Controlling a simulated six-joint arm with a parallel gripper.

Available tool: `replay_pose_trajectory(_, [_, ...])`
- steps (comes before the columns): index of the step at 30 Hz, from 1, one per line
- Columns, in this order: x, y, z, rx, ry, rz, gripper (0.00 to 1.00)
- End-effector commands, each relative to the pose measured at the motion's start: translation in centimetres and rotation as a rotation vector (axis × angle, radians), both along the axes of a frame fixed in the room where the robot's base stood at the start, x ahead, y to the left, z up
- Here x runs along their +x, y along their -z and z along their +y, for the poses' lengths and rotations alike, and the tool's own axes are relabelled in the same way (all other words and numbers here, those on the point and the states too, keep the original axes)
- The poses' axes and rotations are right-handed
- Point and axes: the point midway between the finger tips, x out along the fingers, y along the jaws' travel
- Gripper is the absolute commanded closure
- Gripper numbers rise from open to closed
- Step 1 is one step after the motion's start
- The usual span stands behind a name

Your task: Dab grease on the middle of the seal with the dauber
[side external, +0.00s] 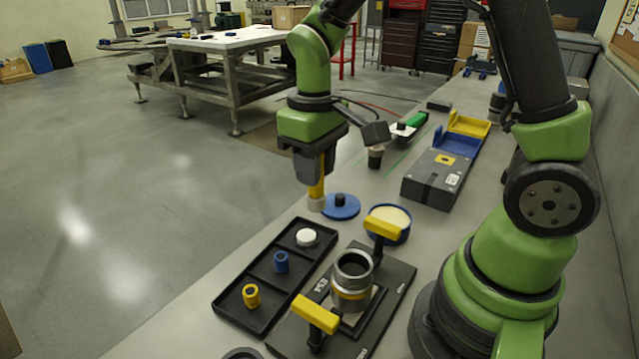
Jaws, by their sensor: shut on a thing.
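My gripper (316,176) is shut on the dauber, which has a yellow handle (316,190) and a pale, wide tip (316,203). The dauber points down, just left of a blue lid (345,212) with a black knob. I cannot tell whether the tip touches anything. A round blue tin (388,221) with cream-coloured contents, probably the grease, stands open to the right of the lid. A white round piece (306,237) lies in the tray's far compartment; it may be the seal, but I cannot tell for sure.
The black tray (236,292) also holds a blue bushing (281,262) and a yellow bushing (251,295). A metal cylinder (352,277) stands on a black fixture (396,283) with yellow-handled clamps. A grey box (432,182) and blue and yellow bins stand behind.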

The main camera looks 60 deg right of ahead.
Motion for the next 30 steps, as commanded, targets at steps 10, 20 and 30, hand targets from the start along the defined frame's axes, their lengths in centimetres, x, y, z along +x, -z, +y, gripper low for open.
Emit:
replay_pose_trajectory(10, [-1.2,1.4,-8.0,-0.032,0.007,0.169,0.98])
replay_pose_trajectory(20, [-4.5,2.6,-15.1,0.001,0.004,0.344,0.98])
replay_pose_trajectory(30, [-4.8,5.6,-15.3,0.004,0.000,0.355,0.98])
